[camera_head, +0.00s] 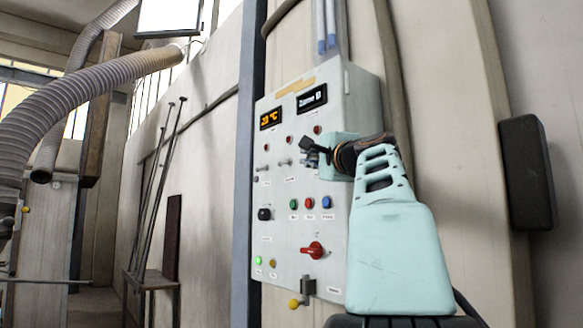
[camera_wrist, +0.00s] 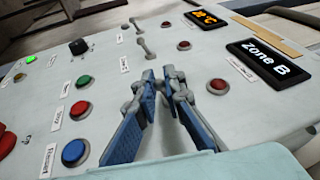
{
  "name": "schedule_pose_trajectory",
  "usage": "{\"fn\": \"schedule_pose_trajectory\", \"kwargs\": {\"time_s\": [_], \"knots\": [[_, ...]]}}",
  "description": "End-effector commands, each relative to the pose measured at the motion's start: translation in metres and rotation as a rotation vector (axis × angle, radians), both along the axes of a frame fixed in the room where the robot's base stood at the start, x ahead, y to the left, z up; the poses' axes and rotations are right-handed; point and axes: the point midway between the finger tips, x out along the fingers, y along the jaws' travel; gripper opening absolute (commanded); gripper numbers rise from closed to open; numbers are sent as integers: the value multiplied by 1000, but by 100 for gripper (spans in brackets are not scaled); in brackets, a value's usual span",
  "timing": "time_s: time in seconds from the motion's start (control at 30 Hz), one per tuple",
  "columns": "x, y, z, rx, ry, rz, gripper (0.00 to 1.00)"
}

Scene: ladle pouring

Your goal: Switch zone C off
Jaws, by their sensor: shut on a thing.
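The control panel (camera_head: 285,225) is a pale grey box on the wall, with a row of small toggle switches under red lamps. My gripper (camera_head: 312,158) is at the right end of this row in the head view. In the wrist view my gripper (camera_wrist: 160,80) has its blue fingers close together at the panel face, shut on a toggle switch, which the fingers mostly hide. A neighbouring toggle (camera_wrist: 146,46) stands free beside the fingertips. A red lamp (camera_wrist: 217,86) sits close to the fingers and looks unlit. The switch labels are too small to read.
The black display (camera_wrist: 264,63) reads "Zone B"; an orange display (camera_wrist: 206,18) shows a temperature. Green, red and blue buttons (camera_wrist: 75,152) lie below the toggles. A red rotary knob (camera_head: 313,250) and a yellow-tipped lever (camera_head: 298,301) are lower on the panel.

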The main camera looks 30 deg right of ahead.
Motion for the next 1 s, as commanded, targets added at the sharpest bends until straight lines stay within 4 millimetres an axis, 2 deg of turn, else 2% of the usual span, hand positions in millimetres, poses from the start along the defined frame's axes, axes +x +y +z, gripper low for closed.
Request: {"fn": "schedule_pose_trajectory", "kwargs": {"time_s": [0.63, 0.67, 0.7, 1.0], "knots": [[0, -1, -2, -50, -4, 0, 0], [0, -1, -2, -50, -4, 0, 12], [0, -1, -2, -50, -4, 0, 17], [0, -1, -2, -49, -4, 0, 17]]}}
